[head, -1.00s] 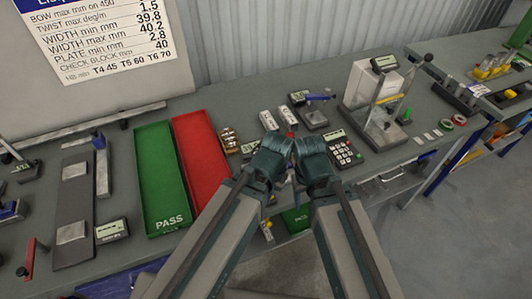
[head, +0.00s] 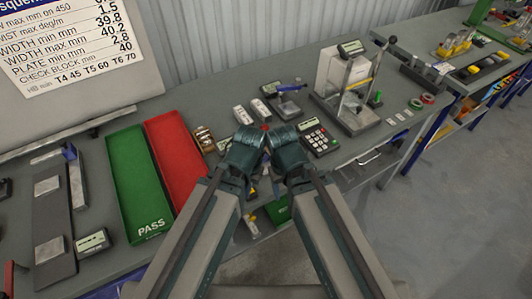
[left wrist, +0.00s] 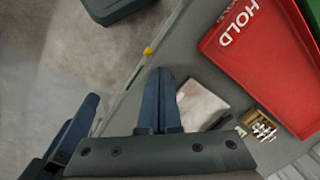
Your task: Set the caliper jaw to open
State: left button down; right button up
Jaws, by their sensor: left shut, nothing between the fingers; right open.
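No caliper can be told for certain. A small grey device with a blue handle (head: 288,87) stands at the back of the table, beyond my grippers; I cannot tell whether it is the caliper or how its jaw is set. My left gripper (left wrist: 165,100) is shut and empty in the left wrist view, its fingers beside a pale block (left wrist: 200,104). My right gripper (head: 285,148) is open, close beside the left one in the head view, over the table's front part. The wrists hide the fingertips there and some of the table beneath.
A green PASS tray (head: 134,180) and a red tray (head: 180,160), marked HOLD in the left wrist view (left wrist: 260,60), lie left of my arms. A keypad device (head: 318,138) and a tall stand (head: 345,85) are to the right. A small display unit (head: 93,241) sits at front left.

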dwell(0.3)
pick_arm(q)
jog(key=c, duration=1.5)
grip_release()
jog(key=o, duration=0.7)
jog(key=w+d+r+p, duration=0.2)
jog(key=w+r+p, duration=0.3)
jog(key=w, duration=0.1)
jog(key=shift+w+n, duration=0.3)
jog(key=shift+o, duration=0.7)
jog(key=w+d+r+p, duration=0.1)
jog(key=w+r+p, duration=0.2)
jog(key=w, duration=0.3)
jog(key=w+d+r+n+h+p, duration=0.1)
jog(key=w+r+p, duration=0.3)
jog(key=w, duration=0.1)
jog(key=shift+w+d, duration=0.35)
jog(key=shift+d, duration=0.05)
notch_tip(320, 180, down, 14)
jog(key=b, duration=1.3)
jog(key=shift+b, duration=0.4)
jog(key=shift+r, duration=0.1)
jog(key=shift+c, duration=0.2)
grip_shut()
